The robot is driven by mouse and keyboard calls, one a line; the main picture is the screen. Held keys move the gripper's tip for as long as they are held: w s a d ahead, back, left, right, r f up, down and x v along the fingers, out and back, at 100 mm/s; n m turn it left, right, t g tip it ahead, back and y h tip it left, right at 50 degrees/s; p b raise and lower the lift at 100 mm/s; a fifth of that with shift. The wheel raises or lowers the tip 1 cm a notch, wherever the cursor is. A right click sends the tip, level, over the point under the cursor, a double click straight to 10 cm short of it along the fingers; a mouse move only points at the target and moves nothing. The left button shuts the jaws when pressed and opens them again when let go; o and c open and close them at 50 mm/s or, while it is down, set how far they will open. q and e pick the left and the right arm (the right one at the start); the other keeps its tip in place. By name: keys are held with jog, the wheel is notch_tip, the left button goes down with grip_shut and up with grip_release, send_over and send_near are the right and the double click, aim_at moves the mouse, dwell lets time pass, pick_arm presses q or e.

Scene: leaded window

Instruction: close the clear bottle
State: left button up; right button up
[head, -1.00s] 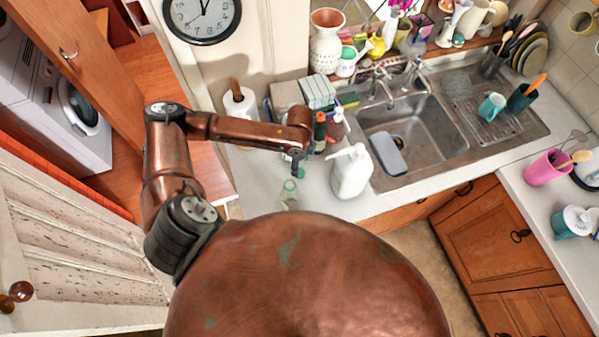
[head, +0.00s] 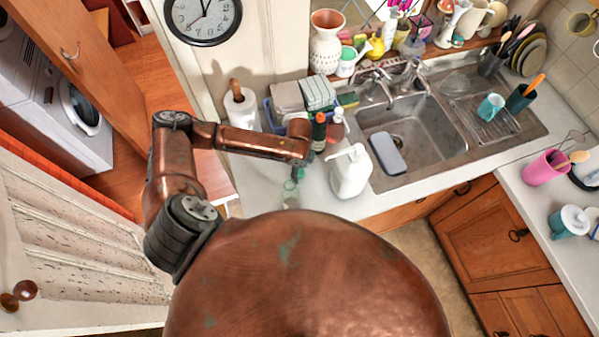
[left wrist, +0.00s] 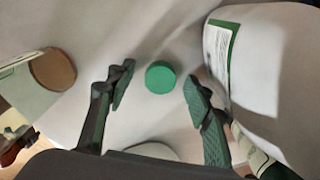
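The clear bottle (head: 290,201) stands on the white counter in the head view, small and partly covered by my left gripper (head: 296,177). In the left wrist view, a round green cap (left wrist: 160,77) lies between and beyond the two fingertips of the left gripper (left wrist: 157,90). The fingers are spread apart and do not touch it. I cannot make out the bottle's body around the cap in that view, or tell how the cap sits. My right gripper is in neither view.
A white pump bottle (head: 350,174) stands close to the right of my left gripper and shows large in the left wrist view (left wrist: 268,75). Dark and red bottles (head: 319,132) and a paper roll (head: 241,108) stand behind. The sink (head: 420,130) lies to the right.

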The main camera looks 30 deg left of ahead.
pick_arm(q)
jog(key=c, duration=0.7)
jog(key=shift+c, duration=0.5)
notch_tip(320, 180, up, 18)
jog(key=b, duration=0.1)
